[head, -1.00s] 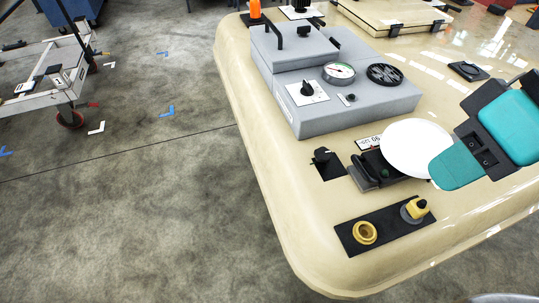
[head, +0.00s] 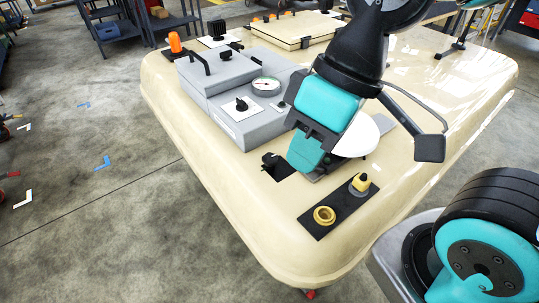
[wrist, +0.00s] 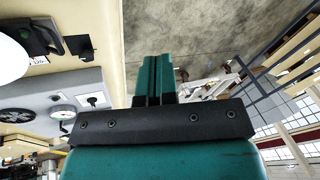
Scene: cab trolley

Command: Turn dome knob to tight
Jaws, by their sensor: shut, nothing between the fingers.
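No label that I can read marks a dome knob, so I cannot tell which knob it is. A black pointer knob (head: 241,105) sits on a white plate on the grey box (head: 240,127); the wrist view shows it too (wrist: 92,100). A smaller black knob (head: 270,160) sits on a dark plate at the console's near edge; it also shows in the wrist view (wrist: 79,46). My gripper (head: 304,156) is shut and empty, its teal fingertips just right of this smaller knob in the head view and apart from it in the wrist view (wrist: 155,72). Knob markings are too small to read.
A white disc (head: 357,137) is partly hidden behind my gripper. A yellow ring (head: 324,215) and a yellow knob (head: 361,183) sit on a black plate. A gauge (head: 265,86) and an orange lamp (head: 175,42) stand farther back. Open floor (head: 90,220) lies left.

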